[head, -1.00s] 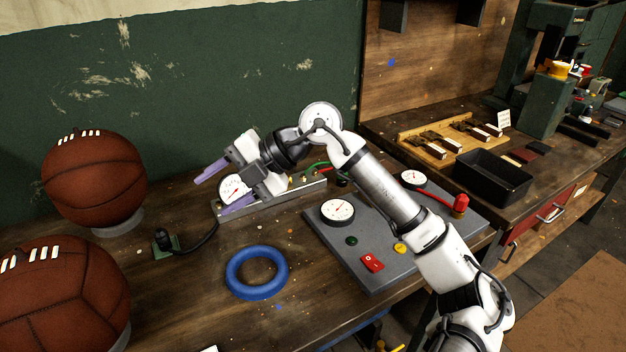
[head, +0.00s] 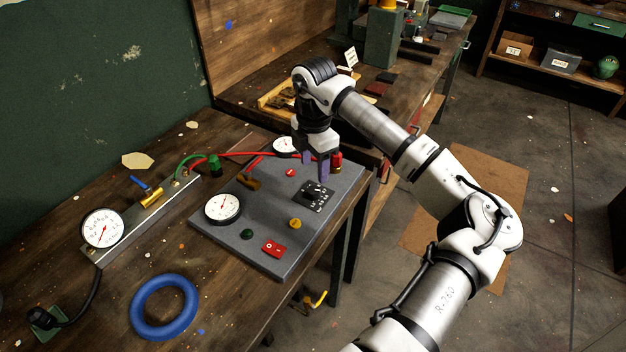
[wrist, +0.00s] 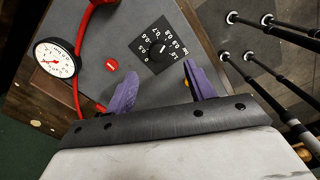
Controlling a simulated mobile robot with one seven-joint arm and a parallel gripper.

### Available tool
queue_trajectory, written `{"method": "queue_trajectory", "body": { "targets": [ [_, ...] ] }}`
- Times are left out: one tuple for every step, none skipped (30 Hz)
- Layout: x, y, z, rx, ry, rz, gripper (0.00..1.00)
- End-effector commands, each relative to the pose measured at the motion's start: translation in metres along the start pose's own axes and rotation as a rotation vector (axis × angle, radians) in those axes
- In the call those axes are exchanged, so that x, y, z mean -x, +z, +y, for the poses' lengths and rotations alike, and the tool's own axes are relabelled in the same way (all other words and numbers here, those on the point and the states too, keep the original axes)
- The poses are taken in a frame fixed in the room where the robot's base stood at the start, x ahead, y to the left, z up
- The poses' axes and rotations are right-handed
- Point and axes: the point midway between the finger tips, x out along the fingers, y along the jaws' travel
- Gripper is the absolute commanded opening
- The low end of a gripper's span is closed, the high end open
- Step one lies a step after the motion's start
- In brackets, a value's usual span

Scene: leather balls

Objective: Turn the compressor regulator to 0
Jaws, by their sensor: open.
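The regulator, a black knob on a square black plate with white scale marks, sits on the grey panel (head: 275,251). In the head view the regulator (head: 317,197) is just in front of and below my gripper. In the wrist view the regulator (wrist: 158,48) lies beyond the fingertips, roughly between them. A short white pointer shows on the knob; which number it points at is too small to tell. My gripper (head: 315,174) points down over the panel, its purple fingers apart and empty. The fingers also show in the wrist view (wrist: 160,74). No contact with the knob is visible.
Two white gauges (head: 222,208) (head: 286,146), a red rocker switch (head: 274,249), a yellow button (head: 295,223) and a red hose (head: 245,154) are on the panel. A blue ring (head: 164,307) lies on the bench at left. The panel's right edge is near the bench edge.

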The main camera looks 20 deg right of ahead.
Motion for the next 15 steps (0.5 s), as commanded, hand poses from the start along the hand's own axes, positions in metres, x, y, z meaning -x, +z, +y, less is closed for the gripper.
{"method": "queue_trajectory", "body": {
  "targets": [
    [-0.009,-0.001,0.000,0.000,-0.002,0.004,0.54],
    [-0.015,-0.001,0.000,0.000,-0.001,0.005,0.54],
    [-0.023,-0.001,0.000,0.000,-0.001,0.005,0.54],
    [-0.029,-0.001,0.000,0.000,-0.002,0.005,0.54],
    [-0.035,-0.001,0.000,0.000,-0.001,0.004,0.54],
    [-0.042,-0.001,0.000,0.001,0.000,0.005,0.54],
    [-0.047,-0.001,0.000,0.001,0.000,0.003,0.54],
    [-0.051,-0.001,0.000,0.001,-0.001,0.003,0.54],
    [-0.056,-0.001,0.000,0.001,0.000,0.004,0.54],
    [-0.060,0.000,0.000,0.001,0.001,0.003,0.54],
    [-0.063,0.000,0.000,0.001,0.001,0.002,0.54],
    [-0.066,-0.001,0.000,0.001,0.001,0.002,0.54],
    [-0.069,-0.001,0.000,0.001,0.000,0.002,0.54],
    [-0.070,-0.001,0.000,0.001,0.001,0.002,0.54],
    [-0.072,-0.001,0.000,0.001,0.001,0.001,0.54]
  ]
}}
